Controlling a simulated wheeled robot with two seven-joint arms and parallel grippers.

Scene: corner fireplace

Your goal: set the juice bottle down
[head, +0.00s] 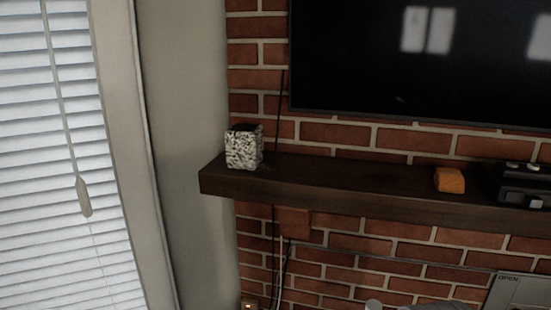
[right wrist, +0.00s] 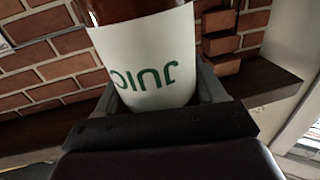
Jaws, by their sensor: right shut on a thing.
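The juice bottle (right wrist: 150,60) fills the middle of the right wrist view. It has a white label with green letters and reddish-brown parts above the label. My right gripper (right wrist: 158,88) is shut on the bottle, with one finger on each side of the label. The bottle's far end is cut off by the top of the picture. The bottle cannot be made out in the head view. My left gripper is in neither view.
A dark wooden mantel (head: 330,187) runs along the brick wall. A speckled cube (head: 244,148) stands near its left end, and an orange block (head: 449,180) and a black device (head: 524,186) sit farther right. The mantel between cube and block is clear. A screen (head: 420,55) hangs above.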

